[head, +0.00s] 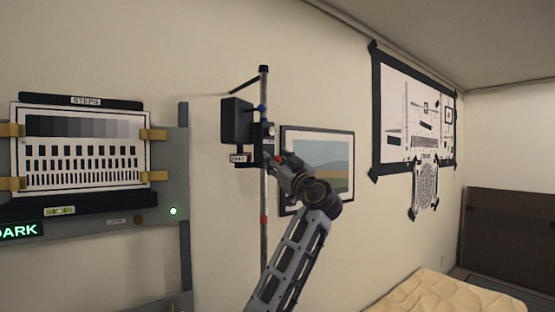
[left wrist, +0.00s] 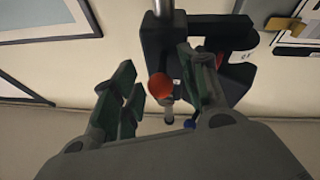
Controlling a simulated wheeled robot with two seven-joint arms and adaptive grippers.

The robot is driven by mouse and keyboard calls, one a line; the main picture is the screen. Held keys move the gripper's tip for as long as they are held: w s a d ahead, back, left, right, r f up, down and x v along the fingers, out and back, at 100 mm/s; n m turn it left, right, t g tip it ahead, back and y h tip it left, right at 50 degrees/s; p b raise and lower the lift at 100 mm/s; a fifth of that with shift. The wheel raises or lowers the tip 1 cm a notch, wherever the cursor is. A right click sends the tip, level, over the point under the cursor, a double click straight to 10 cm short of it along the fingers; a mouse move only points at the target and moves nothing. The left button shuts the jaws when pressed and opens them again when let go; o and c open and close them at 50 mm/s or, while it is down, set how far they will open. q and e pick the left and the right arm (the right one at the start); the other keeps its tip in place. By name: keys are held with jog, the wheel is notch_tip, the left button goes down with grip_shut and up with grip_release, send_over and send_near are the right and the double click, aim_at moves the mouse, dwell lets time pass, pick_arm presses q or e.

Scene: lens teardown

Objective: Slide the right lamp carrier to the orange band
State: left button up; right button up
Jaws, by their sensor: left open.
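The right lamp carrier (head: 256,152) is a dark block on a vertical grey pole (head: 264,190), with a black lamp box (head: 236,121) at its left. A red-orange band (head: 264,219) sits on the pole well below the carrier. My left gripper (head: 279,163) is at the carrier's right side. In the left wrist view, the dark carrier (left wrist: 174,42) lies ahead, and a red-orange round knob (left wrist: 160,86) shows between the open fingers of my left gripper (left wrist: 158,92). I cannot tell whether they touch it. A blue knob (left wrist: 189,124) is nearby. My right gripper is out of view.
A framed landscape picture (head: 333,177) hangs close behind my left wrist. A grey board with a STEPS chart (head: 84,148) and a green light (head: 173,211) stands left of the pole. A bed (head: 445,292) is at the lower right.

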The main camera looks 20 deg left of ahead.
pick_arm(q)
jog(key=c, duration=0.8)
grip_shut()
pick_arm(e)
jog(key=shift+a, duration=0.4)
pick_arm(q)
jog(key=shift+f, duration=0.25)
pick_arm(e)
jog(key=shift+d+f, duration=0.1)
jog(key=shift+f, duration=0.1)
